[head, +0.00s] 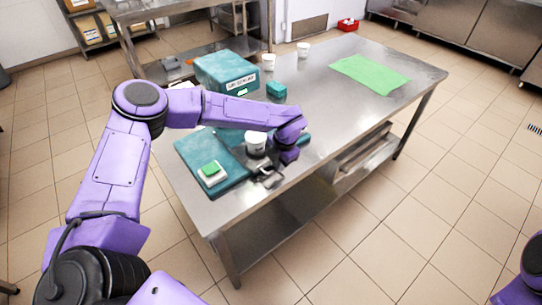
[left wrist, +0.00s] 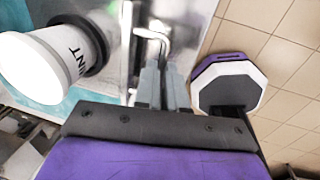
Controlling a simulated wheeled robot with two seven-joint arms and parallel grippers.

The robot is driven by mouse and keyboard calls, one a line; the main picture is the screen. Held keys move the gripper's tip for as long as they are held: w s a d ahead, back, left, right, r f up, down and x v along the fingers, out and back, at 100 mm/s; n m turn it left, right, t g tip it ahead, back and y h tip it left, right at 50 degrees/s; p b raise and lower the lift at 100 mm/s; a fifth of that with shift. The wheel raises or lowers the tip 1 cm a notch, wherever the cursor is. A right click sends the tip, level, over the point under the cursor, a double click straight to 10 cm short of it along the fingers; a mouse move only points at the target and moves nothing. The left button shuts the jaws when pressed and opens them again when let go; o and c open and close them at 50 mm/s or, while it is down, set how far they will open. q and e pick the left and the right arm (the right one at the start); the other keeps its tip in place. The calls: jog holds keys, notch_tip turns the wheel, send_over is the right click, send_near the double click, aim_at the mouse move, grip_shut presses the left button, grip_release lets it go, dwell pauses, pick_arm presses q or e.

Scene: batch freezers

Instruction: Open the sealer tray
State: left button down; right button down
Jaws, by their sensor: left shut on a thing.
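The sealer is a teal machine. Its labelled upper housing (head: 222,70) is at the back, and a teal base (head: 190,150) lies in front on the steel table. A white cup (head: 256,139) stands at the base's right side; it also shows, with a black ring around it, in the left wrist view (left wrist: 40,68). My left gripper (head: 273,172) is at the sealer's front right, beside the cup. In the left wrist view its fingers (left wrist: 162,85) are shut on a metal handle (left wrist: 148,35), seemingly the tray's. The tray itself is largely hidden by my left arm and the cup.
A white block with a green top (head: 211,172) sits on the base. Farther back on the steel table (head: 330,110) are a teal box (head: 276,90), two white cups (head: 303,49) and a green mat (head: 370,74). Floor is free in front of the table.

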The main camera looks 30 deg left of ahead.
pick_arm(q)
jog(key=c, duration=1.2)
grip_release()
notch_tip(320, 180, up, 10)
jog(key=d+b, duration=0.1)
jog(key=b, duration=0.1)
jog(key=shift+s+d+r, duration=0.25)
jog(key=shift+s+d, duration=0.05)
jog(key=shift+d, duration=0.1)
